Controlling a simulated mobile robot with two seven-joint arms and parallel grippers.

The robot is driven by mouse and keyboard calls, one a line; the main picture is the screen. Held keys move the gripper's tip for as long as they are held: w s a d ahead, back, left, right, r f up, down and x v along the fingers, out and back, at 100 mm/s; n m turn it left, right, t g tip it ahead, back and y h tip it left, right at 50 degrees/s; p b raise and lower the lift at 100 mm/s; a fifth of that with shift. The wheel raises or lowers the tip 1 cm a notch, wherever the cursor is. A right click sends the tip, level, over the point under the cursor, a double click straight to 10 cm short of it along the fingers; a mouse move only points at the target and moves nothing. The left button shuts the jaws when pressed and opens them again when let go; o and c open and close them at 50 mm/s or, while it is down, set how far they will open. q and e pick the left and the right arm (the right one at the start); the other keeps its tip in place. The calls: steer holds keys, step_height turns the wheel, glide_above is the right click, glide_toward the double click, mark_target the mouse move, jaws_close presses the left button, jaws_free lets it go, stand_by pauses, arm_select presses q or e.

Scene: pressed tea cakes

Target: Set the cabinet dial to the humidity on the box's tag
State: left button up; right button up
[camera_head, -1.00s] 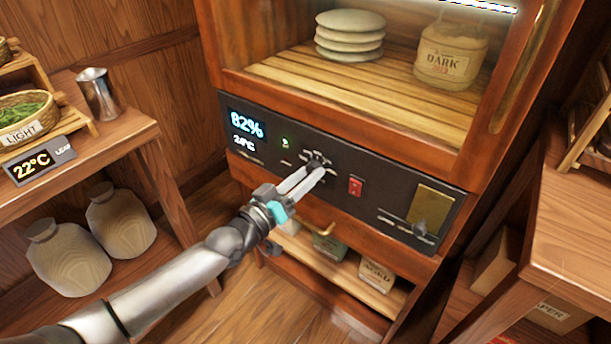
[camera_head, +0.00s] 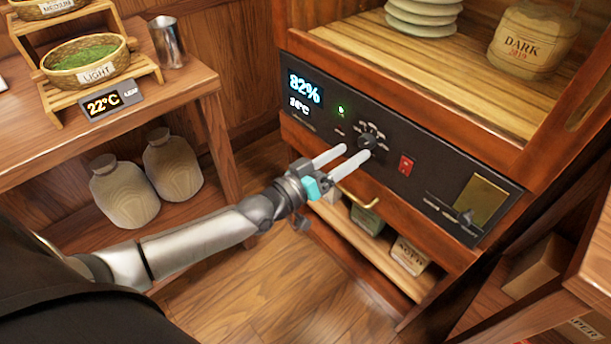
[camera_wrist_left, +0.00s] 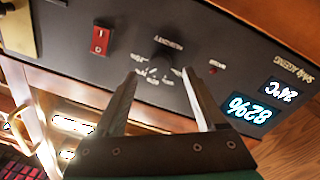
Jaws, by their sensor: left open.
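The cabinet dial (camera_head: 367,141) is a dark round knob with white marks around it on the cabinet's black panel (camera_head: 420,160). It also shows in the left wrist view (camera_wrist_left: 163,57). The display (camera_head: 304,88) reads 82% above a smaller temperature. My left gripper (camera_head: 356,152) is open, its two pale fingers pointing at the dial with the knob just beyond and between the tips; I cannot tell whether they touch it. A cream container (camera_head: 528,42) inside the cabinet has a tag reading DARK 2019. No humidity figure is readable on it. My right gripper is not in view.
A red switch (camera_head: 405,166) and a brass plate (camera_head: 481,201) sit right of the dial. A side table (camera_head: 190,95) with baskets stands left, a wooden table (camera_head: 595,245) right. Floor between is clear.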

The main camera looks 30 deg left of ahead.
arm_select(q)
steer(key=p+v, duration=0.3)
steer(key=v, duration=0.9)
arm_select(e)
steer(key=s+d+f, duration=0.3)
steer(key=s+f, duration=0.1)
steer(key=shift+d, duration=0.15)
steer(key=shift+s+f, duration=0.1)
